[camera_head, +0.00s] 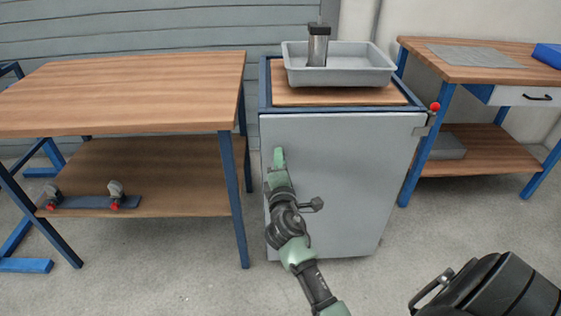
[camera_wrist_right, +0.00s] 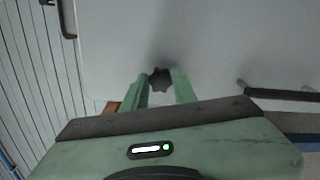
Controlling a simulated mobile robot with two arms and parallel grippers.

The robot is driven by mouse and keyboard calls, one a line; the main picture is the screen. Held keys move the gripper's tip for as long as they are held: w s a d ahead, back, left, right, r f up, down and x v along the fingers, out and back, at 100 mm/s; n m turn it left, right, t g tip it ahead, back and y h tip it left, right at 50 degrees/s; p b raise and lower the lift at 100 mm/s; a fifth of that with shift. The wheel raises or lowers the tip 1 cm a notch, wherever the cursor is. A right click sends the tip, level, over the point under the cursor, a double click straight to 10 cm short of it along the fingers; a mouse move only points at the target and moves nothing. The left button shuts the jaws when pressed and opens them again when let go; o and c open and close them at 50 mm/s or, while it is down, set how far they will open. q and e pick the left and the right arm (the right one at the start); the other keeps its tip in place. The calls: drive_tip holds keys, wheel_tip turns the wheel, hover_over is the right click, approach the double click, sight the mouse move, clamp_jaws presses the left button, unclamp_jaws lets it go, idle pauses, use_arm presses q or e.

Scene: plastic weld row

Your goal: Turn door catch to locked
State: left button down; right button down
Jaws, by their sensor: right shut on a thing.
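The grey cabinet door (camera_head: 345,165) fills the front of the cabinet in the middle of the head view. My right gripper (camera_head: 279,160) is at the upper left part of this door. In the right wrist view, the green fingers of my right gripper (camera_wrist_right: 162,78) are shut on a dark star-shaped knob (camera_wrist_right: 160,82) against the pale door; I take it to be the door catch. The gripper hides the knob in the head view, and its turn position cannot be told. My left gripper is not in view.
A grey tray (camera_head: 345,78) with a dark cylinder (camera_head: 318,45) stands on the cabinet. A red ball (camera_head: 435,106) sticks out at the cabinet's upper right. Wooden benches stand left (camera_head: 140,90) and right (camera_head: 470,62). A black case (camera_head: 500,290) is at the lower right.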

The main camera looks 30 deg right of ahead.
drive_tip(key=c, duration=1.1)
unclamp_jaws()
drive_tip(key=v, duration=0.7)
drive_tip(key=shift+s+a, duration=0.2)
drive_tip(key=shift+s, duration=0.15)
